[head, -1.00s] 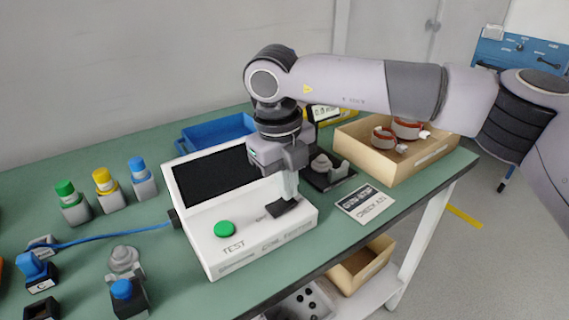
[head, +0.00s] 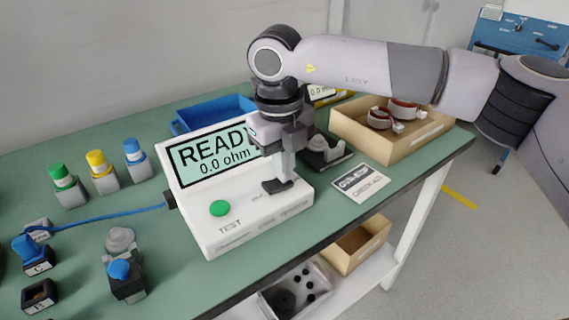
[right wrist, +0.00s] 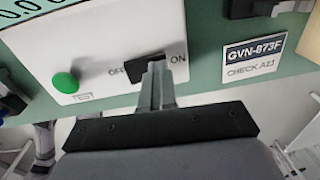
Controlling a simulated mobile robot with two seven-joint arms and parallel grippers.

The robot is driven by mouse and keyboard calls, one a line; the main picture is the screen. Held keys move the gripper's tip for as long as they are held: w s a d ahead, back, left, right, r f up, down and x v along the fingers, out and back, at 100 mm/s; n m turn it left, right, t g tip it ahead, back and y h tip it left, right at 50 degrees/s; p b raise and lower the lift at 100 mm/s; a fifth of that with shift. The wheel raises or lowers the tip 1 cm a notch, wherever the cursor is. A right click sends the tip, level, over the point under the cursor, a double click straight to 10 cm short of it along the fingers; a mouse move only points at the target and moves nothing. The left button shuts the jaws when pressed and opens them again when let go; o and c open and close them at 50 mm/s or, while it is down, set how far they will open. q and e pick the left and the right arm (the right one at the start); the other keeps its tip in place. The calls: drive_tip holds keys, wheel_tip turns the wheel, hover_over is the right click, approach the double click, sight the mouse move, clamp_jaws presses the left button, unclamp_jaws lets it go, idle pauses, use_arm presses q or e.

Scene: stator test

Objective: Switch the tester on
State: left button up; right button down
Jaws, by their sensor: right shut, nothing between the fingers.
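The tester (head: 240,232) is a white box on the green bench. Its screen (head: 200,160) is lit and reads "READY 0.0 ohm", partly hidden by my right gripper. A green TEST button (head: 219,208) is on its top. The black switch (right wrist: 143,66) lies between the OFF and ON labels in the right wrist view. My right gripper (head: 284,178) is shut and empty, pointing down, with its fingertips (right wrist: 155,70) at the switch, apparently touching it. My left gripper is not in view.
A wooden crate (head: 425,146) with copper-wound rings stands at the right. A card (head: 361,183) lies beside the tester. A blue tray (head: 186,122) is behind it. Green, yellow and blue capped blocks (head: 104,178) stand at left. A blue cable (head: 110,216) runs to the tester.

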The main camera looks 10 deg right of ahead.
sight(275, 183)
drive_tip(key=shift+s+a, duration=0.35)
drive_tip(key=shift+a, duration=0.4)
drive_tip(key=shift+r, duration=0.1)
wheel_tip(275, 183, up, 5)
drive_tip(key=p, duration=0.3)
drive_tip(key=shift+a, duration=0.15)
wheel_tip(275, 183, up, 9)
drive_tip(key=a, duration=0.1)
drive_tip(key=shift+s, duration=0.3)
